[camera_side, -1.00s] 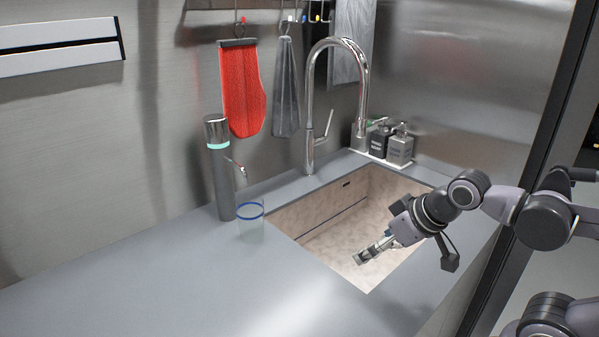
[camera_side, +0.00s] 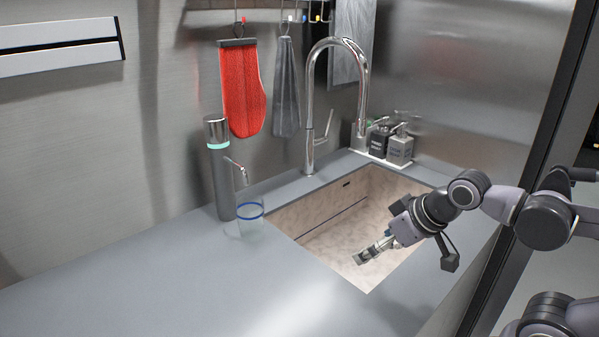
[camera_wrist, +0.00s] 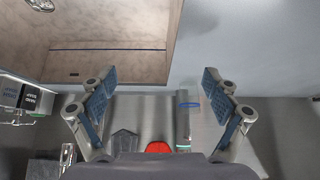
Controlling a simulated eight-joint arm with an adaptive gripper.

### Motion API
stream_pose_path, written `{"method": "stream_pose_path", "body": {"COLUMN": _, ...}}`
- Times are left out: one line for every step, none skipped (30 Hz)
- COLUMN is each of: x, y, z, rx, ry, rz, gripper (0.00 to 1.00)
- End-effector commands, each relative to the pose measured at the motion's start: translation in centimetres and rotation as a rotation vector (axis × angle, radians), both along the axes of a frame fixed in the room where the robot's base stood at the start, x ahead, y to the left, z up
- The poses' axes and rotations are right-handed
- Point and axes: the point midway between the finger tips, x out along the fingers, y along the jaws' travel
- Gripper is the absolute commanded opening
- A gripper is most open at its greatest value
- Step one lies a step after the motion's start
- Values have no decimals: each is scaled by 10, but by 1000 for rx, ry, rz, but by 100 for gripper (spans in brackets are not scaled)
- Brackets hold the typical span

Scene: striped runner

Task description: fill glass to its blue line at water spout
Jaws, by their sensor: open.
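The clear glass (camera_side: 250,226) with a blue line stands upright on the counter, under the thin spout (camera_side: 240,170) of a tall grey dispenser (camera_side: 222,180) with a light teal band. I cannot tell how much water is in the glass. In the wrist view the glass (camera_wrist: 188,99) shows inverted, between the fingers but farther off, in front of the dispenser (camera_wrist: 183,130). My gripper (camera_side: 360,257) is open and empty over the near side of the sink, apart from the glass and to its right. Its spread fingers also show in the wrist view (camera_wrist: 162,92).
The sink (camera_side: 345,220) lies right of the glass. A tall chrome faucet (camera_side: 310,120) and soap bottles (camera_side: 399,147) stand behind it. A red mitt (camera_side: 241,90) and grey cloth (camera_side: 286,90) hang on the wall. The counter (camera_side: 170,280) left and front is clear.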

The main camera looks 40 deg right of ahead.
Motion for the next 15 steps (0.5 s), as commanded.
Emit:
{"method": "stream_pose_path", "body": {"x": 0, "y": 0, "z": 0, "rx": 0, "ry": 0, "rz": 0, "gripper": 88}}
{"method": "stream_pose_path", "body": {"x": 0, "y": 0, "z": 0, "rx": 0, "ry": 0, "rz": 0, "gripper": 88}}
{"method": "stream_pose_path", "body": {"x": 0, "y": 0, "z": 0, "rx": 0, "ry": 0, "rz": 0, "gripper": 88}}
{"method": "stream_pose_path", "body": {"x": 0, "y": 0, "z": 0, "rx": 0, "ry": 0, "rz": 0, "gripper": 88}}
{"method": "stream_pose_path", "body": {"x": 0, "y": 0, "z": 0, "rx": 0, "ry": 0, "rz": 0, "gripper": 88}}
{"method": "stream_pose_path", "body": {"x": 0, "y": 0, "z": 0, "rx": 0, "ry": 0, "rz": 0, "gripper": 86}}
{"method": "stream_pose_path", "body": {"x": 0, "y": 0, "z": 0, "rx": 0, "ry": 0, "rz": 0, "gripper": 77}}
{"method": "stream_pose_path", "body": {"x": 0, "y": 0, "z": 1, "rx": 0, "ry": 0, "rz": 0, "gripper": 68}}
{"method": "stream_pose_path", "body": {"x": 2, "y": 0, "z": 2, "rx": 0, "ry": -1, "rz": 0, "gripper": 57}}
{"method": "stream_pose_path", "body": {"x": 4, "y": 0, "z": 5, "rx": 0, "ry": -2, "rz": 0, "gripper": 48}}
{"method": "stream_pose_path", "body": {"x": 6, "y": 1, "z": 8, "rx": 0, "ry": -3, "rz": 0, "gripper": 39}}
{"method": "stream_pose_path", "body": {"x": 11, "y": 1, "z": 14, "rx": 0, "ry": -6, "rz": 0, "gripper": 28}}
{"method": "stream_pose_path", "body": {"x": 15, "y": 2, "z": 20, "rx": 0, "ry": -9, "rz": 0, "gripper": 19}}
{"method": "stream_pose_path", "body": {"x": 20, "y": 2, "z": 27, "rx": -1, "ry": -12, "rz": -1, "gripper": 10}}
{"method": "stream_pose_path", "body": {"x": 29, "y": 3, "z": 37, "rx": -1, "ry": -16, "rz": -1, "gripper": 0}}
